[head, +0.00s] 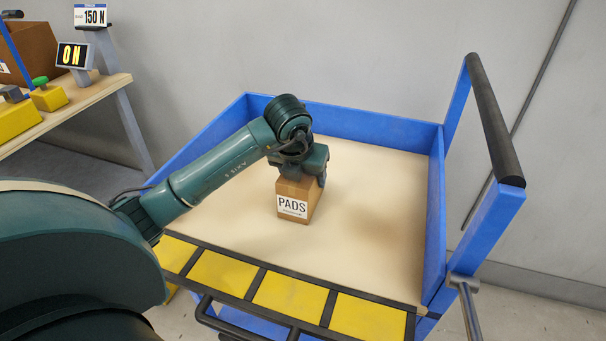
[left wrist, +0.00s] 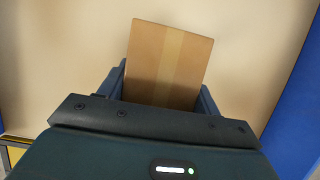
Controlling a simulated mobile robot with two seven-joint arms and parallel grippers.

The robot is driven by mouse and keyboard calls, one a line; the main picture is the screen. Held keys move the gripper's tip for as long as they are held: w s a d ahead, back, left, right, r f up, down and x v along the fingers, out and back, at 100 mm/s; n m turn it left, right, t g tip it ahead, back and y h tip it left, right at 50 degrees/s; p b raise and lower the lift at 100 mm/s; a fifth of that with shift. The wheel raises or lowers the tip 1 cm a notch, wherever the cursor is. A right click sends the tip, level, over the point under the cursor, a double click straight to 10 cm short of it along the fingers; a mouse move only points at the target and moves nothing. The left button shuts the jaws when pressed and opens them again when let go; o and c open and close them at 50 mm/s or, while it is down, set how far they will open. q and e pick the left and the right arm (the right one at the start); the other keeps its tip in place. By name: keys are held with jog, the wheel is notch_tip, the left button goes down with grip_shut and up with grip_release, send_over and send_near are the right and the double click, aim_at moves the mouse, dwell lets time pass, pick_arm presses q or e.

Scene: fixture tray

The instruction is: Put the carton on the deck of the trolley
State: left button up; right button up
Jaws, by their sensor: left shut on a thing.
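The carton (head: 293,207) is a small brown box with a white label reading PADS, upright over the middle of the trolley deck (head: 364,235). My left gripper (head: 303,176) is shut on the carton from above. In the left wrist view the carton (left wrist: 168,68), with a tape strip down its top, sits between the two fingers (left wrist: 160,90). The carton's base appears at deck level, but I cannot tell whether it is touching or just above. The right gripper is not in view.
The trolley has blue side walls (head: 436,215), a yellow and black front edge (head: 290,293) and a push handle (head: 494,120) at the right. Bare deck surrounds the carton. A workbench (head: 75,103) with a display (head: 72,56) and another brown box (head: 28,52) stands at the upper left.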

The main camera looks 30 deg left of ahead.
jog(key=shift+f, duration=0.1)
pick_arm(q)
jog(key=o, duration=1.2)
jog(key=shift+s+r, duration=0.1)
jog(key=shift+r, duration=0.4)
jog(key=p+v, duration=0.1)
jog(key=v, duration=0.8)
jog(key=shift+s+r, duration=0.2)
jog(key=shift+r, duration=0.05)
jog(key=shift+s+d+r+p, duration=0.1)
jog(key=shift+s+r+p, duration=0.2)
jog(key=shift+r, duration=0.35)
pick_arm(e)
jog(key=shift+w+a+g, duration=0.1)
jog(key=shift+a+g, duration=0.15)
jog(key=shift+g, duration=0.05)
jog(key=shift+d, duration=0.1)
